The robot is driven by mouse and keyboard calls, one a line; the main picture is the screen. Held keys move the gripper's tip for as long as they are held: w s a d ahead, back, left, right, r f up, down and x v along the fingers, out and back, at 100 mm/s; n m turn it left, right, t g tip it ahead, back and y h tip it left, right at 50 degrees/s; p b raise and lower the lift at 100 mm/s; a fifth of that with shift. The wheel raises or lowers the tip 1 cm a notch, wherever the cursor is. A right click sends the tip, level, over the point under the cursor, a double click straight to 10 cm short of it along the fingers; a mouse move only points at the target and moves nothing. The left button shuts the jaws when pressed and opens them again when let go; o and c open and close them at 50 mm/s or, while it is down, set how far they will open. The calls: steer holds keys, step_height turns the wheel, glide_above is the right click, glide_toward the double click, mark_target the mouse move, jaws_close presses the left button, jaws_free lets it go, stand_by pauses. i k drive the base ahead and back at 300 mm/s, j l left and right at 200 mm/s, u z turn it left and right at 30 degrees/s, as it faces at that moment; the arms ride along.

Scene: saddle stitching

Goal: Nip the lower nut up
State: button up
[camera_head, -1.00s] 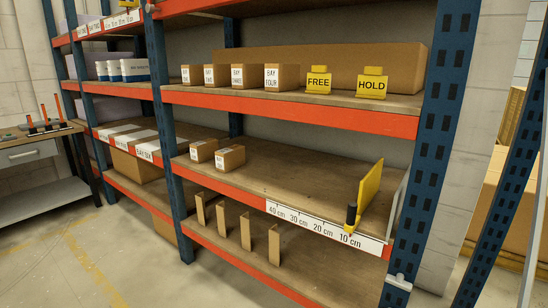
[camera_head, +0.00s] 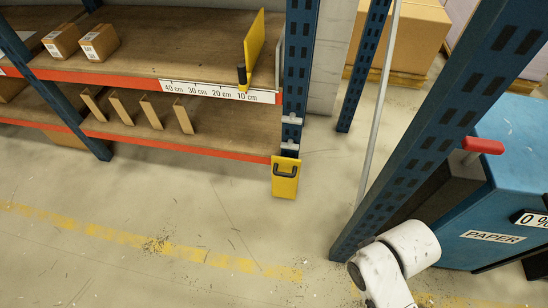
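Two small pale grey fittings sit on the blue upright at the right end of the shelf. The upper fitting (camera_head: 292,120) is just above the lower fitting (camera_head: 289,146), which looks to be the lower nut; both are too small to tell how tight they are. A yellow piece with a dark handle (camera_head: 285,178) is at the upright's foot, just below the lower fitting. My gripper is not in view. Only white links of my arm show at the bottom right, well apart from the fittings.
The shelf (camera_head: 150,50) carries small boxes and a yellow divider (camera_head: 254,48) above a centimetre scale (camera_head: 215,91). A nearer blue post (camera_head: 440,130), a pale rod (camera_head: 378,100) and a blue PAPER bin (camera_head: 500,200) stand right. The floor in front (camera_head: 220,215) is clear.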

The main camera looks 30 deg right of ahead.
mark_target(289, 146)
steer(key=i+j+u, duration=0.1)
steer(key=i+u, duration=0.35)
steer(key=i, duration=0.55)
